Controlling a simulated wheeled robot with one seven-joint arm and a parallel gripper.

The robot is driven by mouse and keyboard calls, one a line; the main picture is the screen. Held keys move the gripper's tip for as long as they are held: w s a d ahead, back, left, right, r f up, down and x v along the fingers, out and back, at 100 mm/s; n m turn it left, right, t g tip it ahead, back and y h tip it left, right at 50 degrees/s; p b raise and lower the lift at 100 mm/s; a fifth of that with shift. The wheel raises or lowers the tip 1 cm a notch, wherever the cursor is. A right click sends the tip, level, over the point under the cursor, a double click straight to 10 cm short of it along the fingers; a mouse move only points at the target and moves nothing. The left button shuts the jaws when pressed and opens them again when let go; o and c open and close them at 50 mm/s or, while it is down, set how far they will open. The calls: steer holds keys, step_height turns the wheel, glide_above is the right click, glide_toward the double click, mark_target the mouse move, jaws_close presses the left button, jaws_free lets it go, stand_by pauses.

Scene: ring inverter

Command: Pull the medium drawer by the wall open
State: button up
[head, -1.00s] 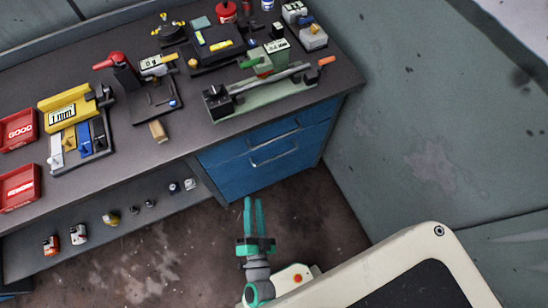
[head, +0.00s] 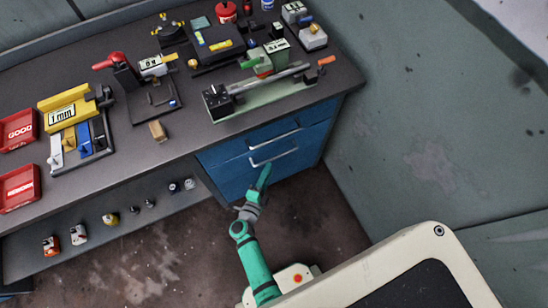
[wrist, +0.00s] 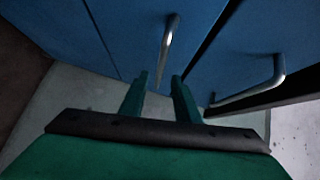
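The blue drawers sit under the right end of the workbench, by the wall, and look shut in the head view. The middle drawer front (head: 232,173) carries a bright bar handle (head: 273,157). My gripper (head: 265,169) is just in front of and below this handle. In the wrist view my gripper (wrist: 157,92) has its two green fingers apart with nothing between them. The same handle (wrist: 168,45) shows ahead, roughly in line with the finger gap. Whether the fingertips touch it I cannot tell.
A second handle (wrist: 250,90) on the adjoining upper drawer lies to the right in the wrist view. The grey-green wall (head: 430,130) stands right of the drawers. A low shelf (head: 130,215) with small parts is on the left. The floor before the drawers is clear.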

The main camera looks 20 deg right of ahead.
mark_target(274, 158)
steer(key=x, duration=0.7)
steer(key=shift+w+d, duration=0.15)
steer(key=shift+w, duration=0.05)
jaws_close()
